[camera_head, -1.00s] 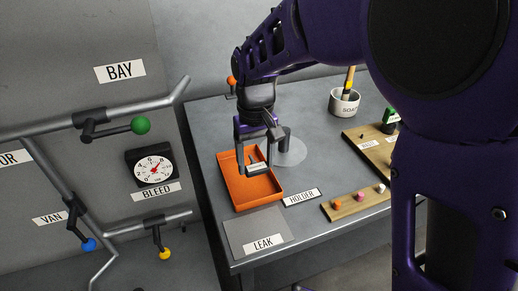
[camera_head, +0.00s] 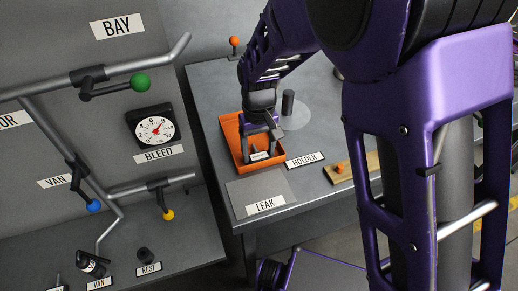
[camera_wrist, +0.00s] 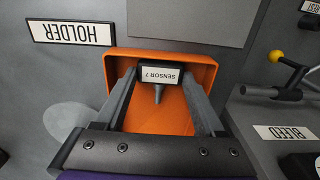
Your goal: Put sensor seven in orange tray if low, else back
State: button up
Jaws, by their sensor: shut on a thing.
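Sensor seven (camera_wrist: 160,76) is a small dark block with a white "SENSOR 7" label and a grey stem. My gripper (camera_wrist: 157,73) is shut on it, one finger at each side. The orange tray (camera_wrist: 205,68) lies below and around it in the wrist view. In the head view my gripper (camera_head: 262,150) reaches down inside the tray (camera_head: 228,128), near its front end, with the sensor (camera_head: 259,156) low between the fingers. I cannot tell whether the sensor touches the tray floor. The dial gauge (camera_head: 154,130) has a red needle pointing up and right.
A HOLDER label (camera_head: 305,159) lies right of the tray, and a LEAK plate (camera_head: 250,190) lies in front. A dark post (camera_head: 288,103) stands by a pale disc behind. Pipes with coloured valve knobs (camera_head: 140,83) stand at left.

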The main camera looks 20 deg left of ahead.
aim_at(259, 156)
jog(key=shift+f, duration=0.1)
jog(key=shift+f, duration=0.15)
jog(key=o, duration=1.5)
jog(key=shift+c, duration=0.2)
notch_tip(259, 156, up, 12)
jog(key=p, duration=0.1)
jog(key=shift+r, duration=0.25)
jog(key=shift+s, duration=0.1)
